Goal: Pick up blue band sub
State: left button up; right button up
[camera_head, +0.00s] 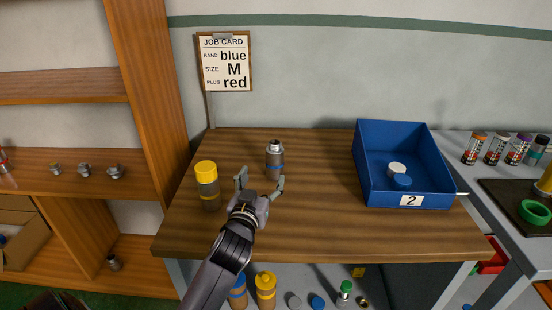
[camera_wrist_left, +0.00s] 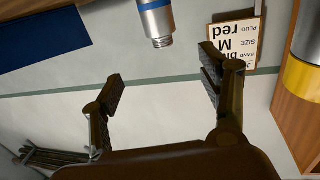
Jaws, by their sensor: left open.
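The blue band sub (camera_head: 275,162) is a grey metal cylinder with a narrower threaded top and a blue band. It stands upright on the wooden table. My left gripper (camera_head: 261,181) is open and empty, on the near side of the sub, with its fingers spread to either side. In the left wrist view the blue band sub (camera_wrist_left: 157,20) shows upside down at the top, beyond the open left fingertips (camera_wrist_left: 163,83). Part of it is cut off by the frame edge. My right gripper is not in view.
A yellow-topped cylinder (camera_head: 206,184) stands left of my left gripper. A blue bin (camera_head: 372,190) marked 2, with a white and a blue piece inside, is at the right. A job card (camera_head: 225,62) reads band blue, size M, plug red. The mid-table is clear.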

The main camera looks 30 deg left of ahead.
pick_arm(q)
send_near(273, 148)
jog(key=w, duration=0.2)
jog(key=x, duration=0.2)
jog(key=p+x, duration=0.1)
jog(key=x, duration=0.1)
jog(key=shift+s+a+f, duration=0.1)
jog(key=shift+a+f, duration=0.1)
jog(key=shift+f, duration=0.25)
jog(key=shift+w+a, duration=0.15)
jog(key=shift+w, duration=0.3)
jog(key=x, duration=0.4)
jog(key=shift+a+r+p, duration=0.1)
jog(key=shift+r+p, duration=0.3)
jog(key=shift+w+a, duration=0.25)
jog(key=shift+w, duration=0.35)
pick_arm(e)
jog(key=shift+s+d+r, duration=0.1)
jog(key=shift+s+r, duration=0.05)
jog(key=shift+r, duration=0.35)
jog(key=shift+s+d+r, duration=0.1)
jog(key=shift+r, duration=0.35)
pick_arm(q)
jog(key=shift+s, duration=0.1)
grip_shut()
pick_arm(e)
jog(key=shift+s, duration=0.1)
